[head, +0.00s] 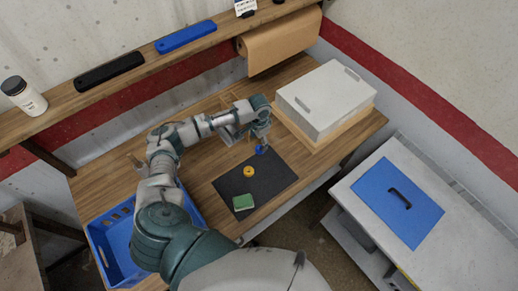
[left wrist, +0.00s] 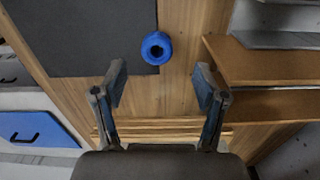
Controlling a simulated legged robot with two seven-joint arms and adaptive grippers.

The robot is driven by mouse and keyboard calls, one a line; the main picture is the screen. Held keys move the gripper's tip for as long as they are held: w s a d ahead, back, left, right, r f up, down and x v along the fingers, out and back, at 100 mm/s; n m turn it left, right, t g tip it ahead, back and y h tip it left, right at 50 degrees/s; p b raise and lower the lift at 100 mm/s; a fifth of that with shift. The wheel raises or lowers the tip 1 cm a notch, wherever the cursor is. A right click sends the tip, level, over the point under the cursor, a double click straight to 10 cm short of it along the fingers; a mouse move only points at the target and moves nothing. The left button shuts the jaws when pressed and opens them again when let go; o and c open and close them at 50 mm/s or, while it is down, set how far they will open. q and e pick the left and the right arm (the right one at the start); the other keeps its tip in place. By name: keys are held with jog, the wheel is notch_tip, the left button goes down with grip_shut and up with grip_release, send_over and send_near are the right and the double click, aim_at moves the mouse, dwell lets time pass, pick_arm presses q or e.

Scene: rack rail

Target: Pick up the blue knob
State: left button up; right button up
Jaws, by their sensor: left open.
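The blue knob (head: 261,149) sits at the far edge of the black mat (head: 281,182) on the wooden table. In the left wrist view the knob (left wrist: 156,47) is round with a dark centre hole, at the mat's corner. My left gripper (head: 259,138) is above and close to the knob. In the left wrist view the gripper (left wrist: 160,80) has its two fingers apart, with nothing between them; the knob appears beyond the fingertips. My right gripper is not in view.
A yellow ring-like piece (head: 249,171) and a green block (head: 243,202) lie on the mat. A white box (head: 325,98) stands on a wooden base to the right. A blue crate (head: 108,250) is at the left. A shelf (head: 140,73) runs along the back wall.

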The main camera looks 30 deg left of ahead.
aim_at(260, 148)
pick_arm(q)
jog(key=f, duration=0.5)
jog(key=shift+d+f+p, duration=0.3)
jog(key=shift+f, duration=0.1)
jog(key=shift+a, duration=0.1)
jog(key=shift+c, duration=0.2)
jog(key=shift+a, duration=0.1)
jog(key=c, duration=1.2)
